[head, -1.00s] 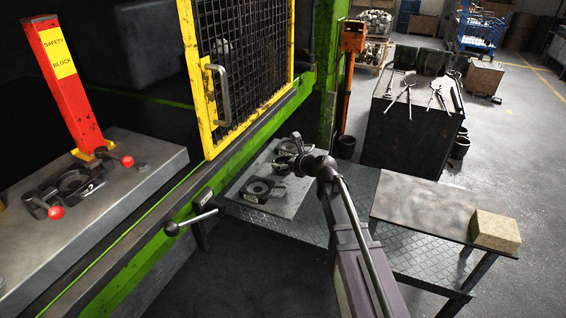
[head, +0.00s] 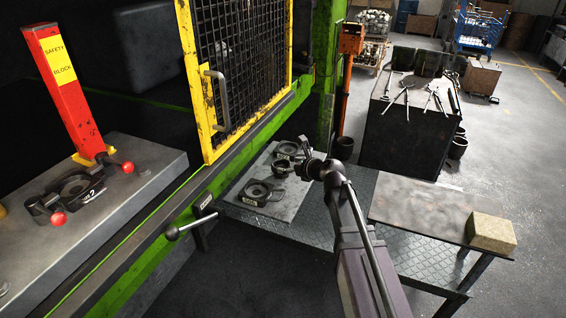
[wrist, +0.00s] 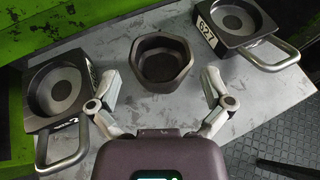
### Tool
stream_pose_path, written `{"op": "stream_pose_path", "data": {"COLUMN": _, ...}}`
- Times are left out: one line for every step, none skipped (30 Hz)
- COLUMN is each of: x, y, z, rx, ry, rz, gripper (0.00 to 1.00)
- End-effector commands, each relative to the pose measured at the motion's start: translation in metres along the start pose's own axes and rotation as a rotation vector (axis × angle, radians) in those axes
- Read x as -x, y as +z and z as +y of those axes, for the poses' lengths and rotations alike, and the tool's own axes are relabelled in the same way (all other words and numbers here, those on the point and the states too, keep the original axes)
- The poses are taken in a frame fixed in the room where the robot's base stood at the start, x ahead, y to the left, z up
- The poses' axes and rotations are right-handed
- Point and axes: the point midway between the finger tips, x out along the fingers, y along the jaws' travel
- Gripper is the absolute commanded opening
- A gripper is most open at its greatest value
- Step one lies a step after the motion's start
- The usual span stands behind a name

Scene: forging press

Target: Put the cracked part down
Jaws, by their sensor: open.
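A dark, hexagonal cup-shaped part (wrist: 162,62) stands upright on a grey plate (wrist: 200,125) in the wrist view. It sits between and just ahead of the fingertips of my gripper (wrist: 162,92), which are spread wide and clear of it on both sides. No crack can be made out on it. In the head view the part (head: 281,169) is small and dark beside my gripper (head: 298,163), low over the plate. My gripper is open and holds nothing.
Two round dies with looped handles flank the part: one at left (wrist: 57,90), one numbered at right (wrist: 234,24). A bare bench with a tan block (head: 492,232) stands at right. The green press frame and yellow mesh guard (head: 240,75) stand at left.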

Motion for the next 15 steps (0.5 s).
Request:
{"op": "stream_pose_path", "data": {"x": 0.013, "y": 0.002, "z": 0.001, "rx": -0.001, "ry": -0.002, "rz": 0.0, "gripper": 1.0}}
{"op": "stream_pose_path", "data": {"x": 0.018, "y": 0.002, "z": 0.002, "rx": -0.001, "ry": -0.002, "rz": 0.0, "gripper": 1.0}}
{"op": "stream_pose_path", "data": {"x": 0.025, "y": 0.002, "z": 0.002, "rx": -0.001, "ry": -0.002, "rz": 0.0, "gripper": 1.0}}
{"op": "stream_pose_path", "data": {"x": 0.03, "y": 0.003, "z": 0.002, "rx": -0.001, "ry": -0.002, "rz": -0.001, "gripper": 1.0}}
{"op": "stream_pose_path", "data": {"x": 0.035, "y": 0.002, "z": 0.002, "rx": -0.001, "ry": -0.002, "rz": -0.001, "gripper": 1.0}}
{"op": "stream_pose_path", "data": {"x": 0.042, "y": 0.002, "z": 0.002, "rx": -0.001, "ry": -0.002, "rz": -0.001, "gripper": 1.0}}
{"op": "stream_pose_path", "data": {"x": 0.046, "y": 0.002, "z": 0.002, "rx": -0.002, "ry": -0.001, "rz": -0.001, "gripper": 1.0}}
{"op": "stream_pose_path", "data": {"x": 0.051, "y": 0.002, "z": 0.002, "rx": -0.002, "ry": -0.001, "rz": -0.001, "gripper": 1.0}}
{"op": "stream_pose_path", "data": {"x": 0.056, "y": 0.002, "z": 0.002, "rx": -0.002, "ry": -0.001, "rz": -0.001, "gripper": 1.0}}
{"op": "stream_pose_path", "data": {"x": 0.06, "y": 0.002, "z": 0.001, "rx": -0.001, "ry": -0.002, "rz": -0.001, "gripper": 1.0}}
{"op": "stream_pose_path", "data": {"x": 0.064, "y": 0.002, "z": 0.001, "rx": -0.001, "ry": -0.002, "rz": 0.0, "gripper": 1.0}}
{"op": "stream_pose_path", "data": {"x": 0.069, "y": 0.002, "z": 0.001, "rx": -0.001, "ry": -0.002, "rz": 0.0, "gripper": 1.0}}
{"op": "stream_pose_path", "data": {"x": 0.071, "y": 0.002, "z": 0.001, "rx": 0.0, "ry": -0.001, "rz": 0.0, "gripper": 1.0}}
{"op": "stream_pose_path", "data": {"x": 0.074, "y": 0.001, "z": 0.001, "rx": 0.0, "ry": -0.001, "rz": 0.0, "gripper": 1.0}}
{"op": "stream_pose_path", "data": {"x": 0.077, "y": 0.001, "z": 0.001, "rx": 0.0, "ry": 0.0, "rz": 0.0, "gripper": 1.0}}
